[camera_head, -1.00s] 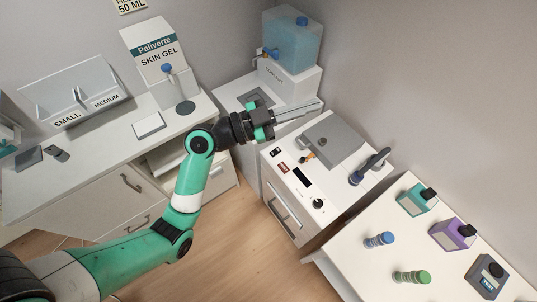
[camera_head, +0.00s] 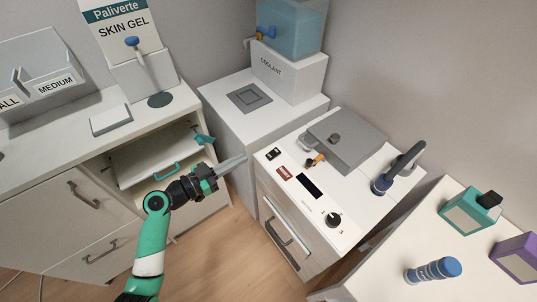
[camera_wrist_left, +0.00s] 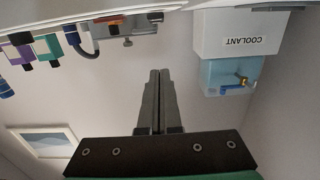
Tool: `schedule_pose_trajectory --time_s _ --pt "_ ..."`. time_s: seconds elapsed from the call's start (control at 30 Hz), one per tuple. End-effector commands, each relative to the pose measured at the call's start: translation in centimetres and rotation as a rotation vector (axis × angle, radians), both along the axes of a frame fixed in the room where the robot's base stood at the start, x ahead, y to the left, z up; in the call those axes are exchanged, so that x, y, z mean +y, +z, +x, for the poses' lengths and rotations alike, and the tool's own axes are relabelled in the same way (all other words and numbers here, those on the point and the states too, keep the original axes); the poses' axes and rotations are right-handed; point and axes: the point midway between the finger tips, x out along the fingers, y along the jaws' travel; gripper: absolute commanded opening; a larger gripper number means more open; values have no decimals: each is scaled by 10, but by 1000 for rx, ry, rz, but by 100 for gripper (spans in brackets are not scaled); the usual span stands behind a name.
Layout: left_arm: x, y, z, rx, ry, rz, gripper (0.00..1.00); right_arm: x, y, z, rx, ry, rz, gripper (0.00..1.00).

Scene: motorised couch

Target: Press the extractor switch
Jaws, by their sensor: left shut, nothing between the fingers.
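A white cabinet with a control panel (camera_head: 325,208) stands right of centre in the head view. A small black switch (camera_head: 273,153) sits at the panel's near left corner, beside a red label or button (camera_head: 284,173). I cannot read which is the extractor switch. A dark display (camera_head: 310,186) and a round black knob (camera_head: 333,219) lie further along the panel. My left gripper (camera_head: 243,159) is shut and empty, its fingertips just left of the black switch, apart from it in the picture. The shut fingers (camera_wrist_left: 158,74) also show in the left wrist view. My right gripper is not in view.
A grey lid (camera_head: 352,143), an orange valve (camera_head: 315,161) and a blue-black hose arm (camera_head: 398,168) rise from the cabinet top. The coolant box (camera_head: 290,75) stands behind.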

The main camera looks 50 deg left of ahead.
Motion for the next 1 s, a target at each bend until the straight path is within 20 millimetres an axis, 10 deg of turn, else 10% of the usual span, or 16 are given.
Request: schedule_pose_trajectory --time_s 0.27,0.7,1.0 --pt "-2 -1 13 0 -4 3 0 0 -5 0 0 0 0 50" --pt "-16 -5 103 -1 -4 3 0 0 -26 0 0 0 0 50" --pt "-16 -42 107 0 -1 0 0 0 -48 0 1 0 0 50"
